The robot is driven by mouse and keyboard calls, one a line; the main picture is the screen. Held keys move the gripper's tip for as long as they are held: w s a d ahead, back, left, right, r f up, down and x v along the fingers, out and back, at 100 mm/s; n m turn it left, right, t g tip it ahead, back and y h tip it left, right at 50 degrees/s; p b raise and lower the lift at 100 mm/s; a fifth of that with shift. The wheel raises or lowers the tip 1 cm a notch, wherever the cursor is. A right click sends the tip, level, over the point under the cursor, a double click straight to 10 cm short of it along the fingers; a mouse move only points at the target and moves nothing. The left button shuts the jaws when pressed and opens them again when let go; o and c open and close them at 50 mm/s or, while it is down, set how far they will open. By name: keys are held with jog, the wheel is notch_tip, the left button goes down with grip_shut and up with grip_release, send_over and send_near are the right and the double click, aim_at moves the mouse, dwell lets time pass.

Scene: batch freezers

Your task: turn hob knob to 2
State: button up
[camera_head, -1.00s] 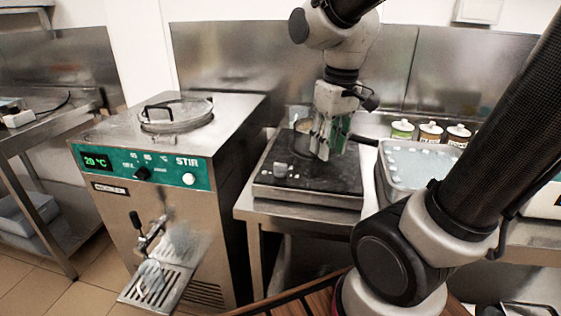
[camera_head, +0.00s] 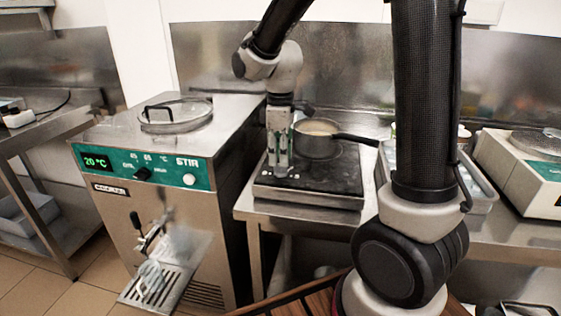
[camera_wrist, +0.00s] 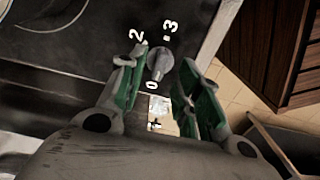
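The hob (camera_head: 335,180) is a black-topped steel unit on the steel table. The knob's narrow end lies by the 0. My gripper (camera_wrist: 165,62) is open, with its green-padded fingers on either side of the knob; the left finger is closer to it. Whether a finger touches it I cannot tell.
A saucepan (camera_head: 316,143) stands on the hob just right of my gripper, its black handle pointing right. A tray (camera_head: 483,190) stands to the right, partly behind my arm.

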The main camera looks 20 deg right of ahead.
aim_at(281, 169)
jog(key=shift+f, duration=1.3)
jog(key=shift+c, duration=0.2)
grip_shut()
